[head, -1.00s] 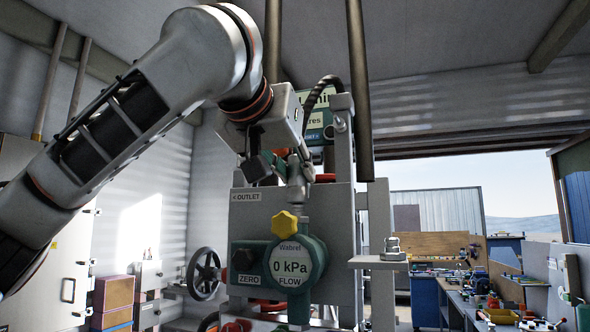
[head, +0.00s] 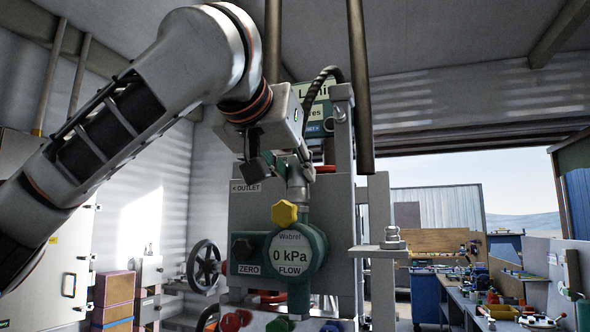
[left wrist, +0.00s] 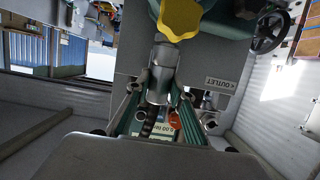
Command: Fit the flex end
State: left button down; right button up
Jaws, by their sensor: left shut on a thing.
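My left gripper (head: 295,160) is shut on the flex end (head: 298,190), a grey metal fitting on a black ribbed hose (head: 322,78) that arches up behind my wrist. The fitting hangs upright, right above the teal flow meter (head: 309,252), which reads 0 kPa and has a yellow knob (head: 284,213). In the left wrist view the fitting (left wrist: 162,75) lies between my fingers, in line with the meter's top and beside the yellow knob (left wrist: 180,18). I cannot tell whether the fitting touches the meter's inlet. My right gripper is not in view.
A grey post (head: 343,140) and a small shelf with a metal fitting (head: 392,240) are to the right. A handwheel (head: 204,265) is at left.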

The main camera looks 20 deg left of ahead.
pick_arm(q)
jog(key=shift+f, duration=0.15)
jog(key=c, duration=1.7)
grip_release()
jog(key=shift+s, duration=0.1)
jog(key=v, duration=1.2)
